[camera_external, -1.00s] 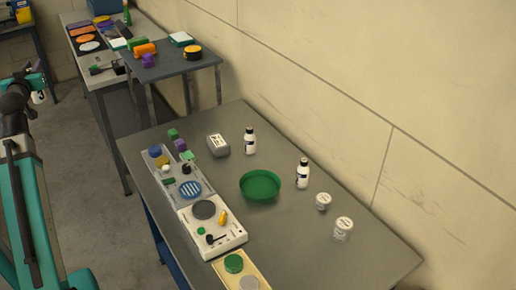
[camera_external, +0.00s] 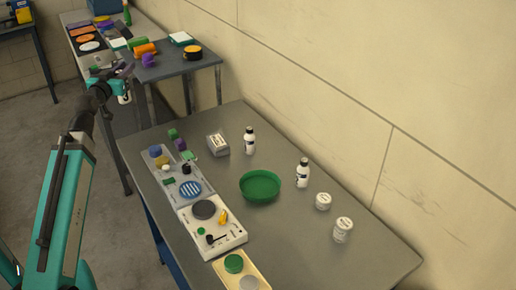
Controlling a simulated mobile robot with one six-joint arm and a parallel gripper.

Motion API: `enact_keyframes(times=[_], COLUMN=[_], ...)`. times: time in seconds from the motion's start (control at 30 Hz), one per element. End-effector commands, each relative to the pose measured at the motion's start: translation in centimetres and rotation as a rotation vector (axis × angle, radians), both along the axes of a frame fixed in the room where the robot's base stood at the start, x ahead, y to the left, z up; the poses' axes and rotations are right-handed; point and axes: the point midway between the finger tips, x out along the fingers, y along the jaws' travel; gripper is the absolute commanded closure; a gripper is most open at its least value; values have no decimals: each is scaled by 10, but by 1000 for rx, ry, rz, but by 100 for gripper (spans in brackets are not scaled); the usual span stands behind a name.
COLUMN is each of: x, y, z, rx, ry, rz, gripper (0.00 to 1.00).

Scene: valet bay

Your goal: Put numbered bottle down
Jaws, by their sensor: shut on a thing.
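My gripper (camera_external: 118,86) is at the upper left, raised in the air to the left of the near table. It is shut on a small, whitish thing (camera_external: 125,98), which I take to be the numbered bottle; it is mostly hidden and too small for any number to be read.
The grey near table (camera_external: 300,240) holds a green bowl (camera_external: 260,187), two white jars (camera_external: 323,201) (camera_external: 343,230), a grey box (camera_external: 218,144) and control panels (camera_external: 205,212) along its left side. A smaller table (camera_external: 175,68) stands behind. Bare tabletop lies around the bowl.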

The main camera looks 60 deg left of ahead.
Motion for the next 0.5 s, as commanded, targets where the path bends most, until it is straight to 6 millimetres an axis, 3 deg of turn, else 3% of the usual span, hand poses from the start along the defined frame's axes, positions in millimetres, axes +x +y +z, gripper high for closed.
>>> enact_keyframes(times=[0.1, 0.5], x=[34, 136], y=[-18, -85], z=[-7, -34], rx=[-1, 1], ry=[0, -6], rz=[-56, -226], gripper=[100, 100])
